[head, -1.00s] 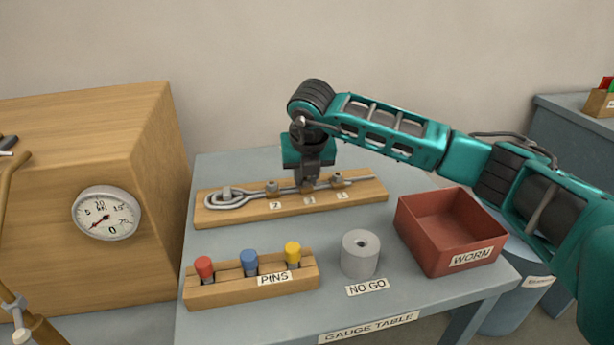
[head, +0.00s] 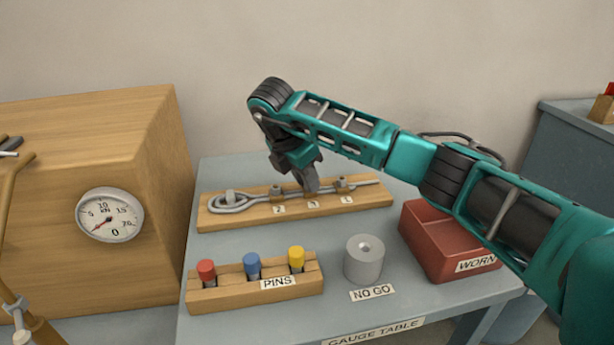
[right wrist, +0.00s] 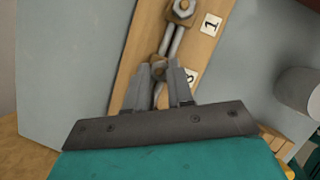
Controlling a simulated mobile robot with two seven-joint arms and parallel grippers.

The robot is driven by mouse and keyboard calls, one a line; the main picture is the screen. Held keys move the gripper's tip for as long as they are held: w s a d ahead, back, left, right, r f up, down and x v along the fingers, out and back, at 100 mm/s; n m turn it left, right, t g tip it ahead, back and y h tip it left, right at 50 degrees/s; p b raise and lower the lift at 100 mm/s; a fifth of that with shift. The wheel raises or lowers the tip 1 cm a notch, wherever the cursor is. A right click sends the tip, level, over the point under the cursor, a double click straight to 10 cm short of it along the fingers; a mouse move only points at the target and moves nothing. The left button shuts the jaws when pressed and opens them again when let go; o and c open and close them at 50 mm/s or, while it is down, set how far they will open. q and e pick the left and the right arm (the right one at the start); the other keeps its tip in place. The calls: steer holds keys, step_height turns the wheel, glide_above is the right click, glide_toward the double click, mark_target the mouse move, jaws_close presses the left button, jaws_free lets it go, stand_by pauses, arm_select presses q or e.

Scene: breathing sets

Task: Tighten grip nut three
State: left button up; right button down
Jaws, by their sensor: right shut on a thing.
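A wooden board (head: 222,222) on the gauge table carries a grey rope with an eye at its left end and three grips labelled 2, 3 and 1 from left to right. My right gripper (head: 311,188) points down at the middle grip, by label 3, with its wrist tilted. In the right wrist view its fingers (right wrist: 158,80) are shut on grip nut three (right wrist: 158,66), which is partly hidden between them. Grip nut one (head: 341,183) also shows in the right wrist view (right wrist: 183,8). Grip nut two (head: 276,189) stands left of the gripper. My left gripper is not in view.
In front are a pin rack (head: 235,293) with red, blue and yellow pins, a grey NO GO ring (head: 362,263) and a red WORN bin (head: 428,249) under my forearm. A wooden cabinet with a dial gauge (head: 110,215) stands left.

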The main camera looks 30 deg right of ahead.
steer(key=m+g, duration=0.1)
steer(key=m, duration=0.1)
steer(key=shift+w+m, duration=0.15)
steer(key=shift+m, duration=0.25)
steer(key=shift+w+r+m+g+p, duration=0.1)
steer(key=shift+m+g+p, duration=0.35)
steer(key=shift+m, duration=0.45)
steer(key=shift+m+g+p, duration=0.35)
steer(key=shift+m+g, duration=0.1)
steer(key=shift+m, duration=0.75)
steer(key=shift+w+m+g, duration=0.15)
steer(key=shift+m+g, duration=0.15)
steer(key=shift+m, duration=0.6)
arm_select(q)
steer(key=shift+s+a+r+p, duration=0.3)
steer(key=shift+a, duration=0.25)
arm_select(e)
steer(key=shift+m+y, duration=0.3)
steer(key=shift+m, duration=0.2)
steer(key=c, duration=1)
jaws_free()
steer(key=shift+d, duration=0.1)
